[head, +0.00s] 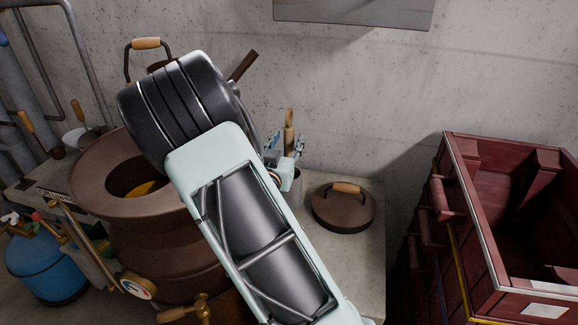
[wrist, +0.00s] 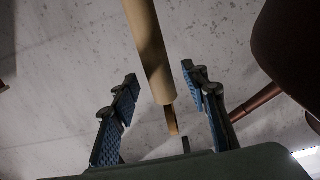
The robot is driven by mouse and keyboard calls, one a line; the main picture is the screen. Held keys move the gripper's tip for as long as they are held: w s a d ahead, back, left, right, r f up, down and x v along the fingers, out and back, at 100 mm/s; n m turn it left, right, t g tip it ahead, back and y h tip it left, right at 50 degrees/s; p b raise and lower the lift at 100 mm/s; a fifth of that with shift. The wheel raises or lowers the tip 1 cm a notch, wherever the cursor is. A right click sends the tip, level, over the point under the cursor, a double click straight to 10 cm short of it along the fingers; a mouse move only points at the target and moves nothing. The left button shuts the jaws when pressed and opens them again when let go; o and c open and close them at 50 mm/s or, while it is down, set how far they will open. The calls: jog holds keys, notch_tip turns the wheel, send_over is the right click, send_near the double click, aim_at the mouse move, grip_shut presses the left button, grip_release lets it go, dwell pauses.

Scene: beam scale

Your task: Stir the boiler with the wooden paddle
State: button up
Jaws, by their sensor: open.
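The boiler (head: 100,180) is a brown, wide-rimmed vessel at the left in the head view, with something yellow inside its open mouth. A wooden handle (head: 289,128), apparently the paddle's, stands upright behind my gripper (head: 285,152), to the right of the boiler. My gripper is open, with its fingers close to the handle. In the wrist view, the wooden handle (wrist: 150,50) runs down between the two spread fingers of my gripper (wrist: 163,85), with a gap on each side. The paddle's lower part is hidden in the head view, and my arm covers the boiler's right side.
A round brown lid with a wooden grip (head: 343,212) lies on the bench (head: 365,245). Dark red crates (head: 470,230) stand at the right. A blue gas bottle (head: 45,265) is at the lower left. A gauge (head: 138,285) and a brass tap (head: 190,308) stick out in front of the boiler.

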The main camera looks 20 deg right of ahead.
jog(key=shift+x, duration=1.15)
grip_shut()
